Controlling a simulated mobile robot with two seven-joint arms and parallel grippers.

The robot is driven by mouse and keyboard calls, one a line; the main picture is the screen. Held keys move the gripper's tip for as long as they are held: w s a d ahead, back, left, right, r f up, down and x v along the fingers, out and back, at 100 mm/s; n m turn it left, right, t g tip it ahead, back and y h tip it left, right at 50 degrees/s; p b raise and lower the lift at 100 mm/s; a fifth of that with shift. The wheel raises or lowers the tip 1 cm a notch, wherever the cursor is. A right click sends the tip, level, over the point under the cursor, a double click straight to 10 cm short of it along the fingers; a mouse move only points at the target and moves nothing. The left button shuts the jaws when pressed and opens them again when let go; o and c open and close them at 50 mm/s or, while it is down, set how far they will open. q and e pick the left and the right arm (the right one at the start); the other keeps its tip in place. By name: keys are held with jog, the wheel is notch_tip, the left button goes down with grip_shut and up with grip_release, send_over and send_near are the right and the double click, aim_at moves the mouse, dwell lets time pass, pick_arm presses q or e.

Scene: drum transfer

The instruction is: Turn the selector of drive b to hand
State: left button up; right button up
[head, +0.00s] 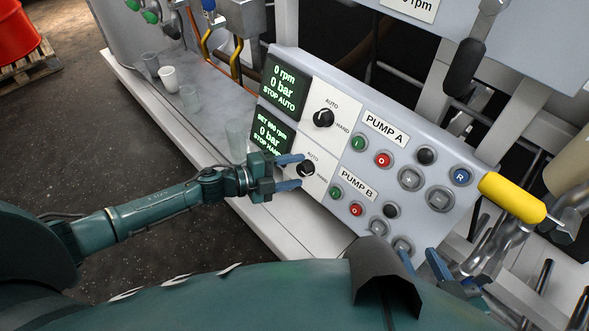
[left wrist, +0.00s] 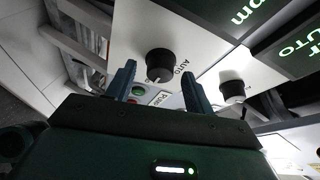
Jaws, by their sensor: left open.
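The control panel (head: 350,142) has two selectors marked AUTO and HAND. The pump B selector (head: 306,168), a black knob, is the lower one; the upper pump A selector (head: 324,118) is alike. My left gripper (head: 289,172) is open at the pump B selector, fingers on either side. In the left wrist view this knob (left wrist: 160,64) sits between the fingertips; contact cannot be told. The pump A knob (left wrist: 232,92) is to the right there. The lower display (head: 269,132) reads STOP HAND, the upper (head: 286,86) STOP AUTO.
Green, red, black and grey buttons sit right of the selectors, with a blue R button (head: 460,176). A yellow handle (head: 512,198) sticks out at the right. Cups, including a white one (head: 169,78), stand on the ledge behind my left arm.

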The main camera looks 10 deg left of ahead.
pick_arm(q)
jog(key=v, duration=1.2)
jog(key=shift+a+p, duration=0.15)
jog(key=shift+p, duration=0.3)
jog(key=shift+s+r, duration=0.1)
